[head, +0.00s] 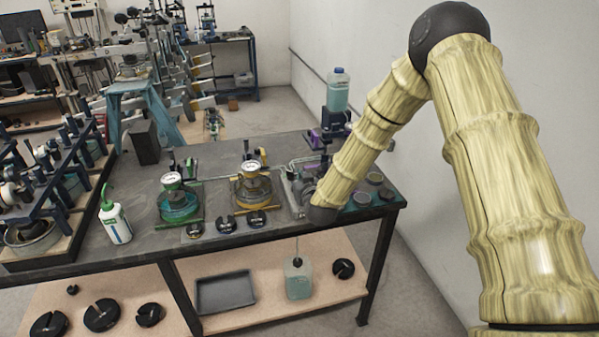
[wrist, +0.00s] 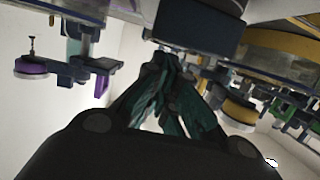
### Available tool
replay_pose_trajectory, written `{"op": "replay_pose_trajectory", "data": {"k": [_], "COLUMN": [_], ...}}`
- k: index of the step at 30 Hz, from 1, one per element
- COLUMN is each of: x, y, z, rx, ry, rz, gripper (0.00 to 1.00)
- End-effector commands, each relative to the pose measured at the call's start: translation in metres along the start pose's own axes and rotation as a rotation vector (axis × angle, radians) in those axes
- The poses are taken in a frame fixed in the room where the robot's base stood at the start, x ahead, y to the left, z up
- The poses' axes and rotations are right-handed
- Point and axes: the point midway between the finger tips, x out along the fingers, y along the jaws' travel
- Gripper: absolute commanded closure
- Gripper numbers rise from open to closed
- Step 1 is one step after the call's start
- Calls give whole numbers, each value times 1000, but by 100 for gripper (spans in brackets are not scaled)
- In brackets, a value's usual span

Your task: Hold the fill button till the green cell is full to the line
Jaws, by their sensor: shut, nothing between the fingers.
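The green cell (head: 179,208) stands at the left of the bench group, a round base with a white-faced gauge (head: 172,181) on top. Its fill level and line are too small to read. A green part also shows at the right edge of the wrist view (wrist: 290,112). I cannot pick out the fill button for sure. My gripper (wrist: 166,62) is shut and empty, its dark teal fingers pointing towards a dark block. In the head view it is mostly hidden by my arm, near the right end of the bench, to the right of the green and yellow cells.
A yellow cell (head: 251,190) stands right of the green one; it also shows in the wrist view (wrist: 240,110). A squeeze bottle (head: 115,222) stands at left, a clear bottle (head: 338,92) at the back. The wall is close at right.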

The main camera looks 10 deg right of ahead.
Motion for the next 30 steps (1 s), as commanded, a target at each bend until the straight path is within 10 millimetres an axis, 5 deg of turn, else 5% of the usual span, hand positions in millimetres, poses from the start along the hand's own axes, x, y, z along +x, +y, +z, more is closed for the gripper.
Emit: {"op": "replay_pose_trajectory", "data": {"k": [15, 30], "x": [1, 6], "y": [0, 0], "z": [4, 29], "rx": [0, 0], "ry": [0, -4], "rz": [0, 0], "gripper": [100, 100]}}
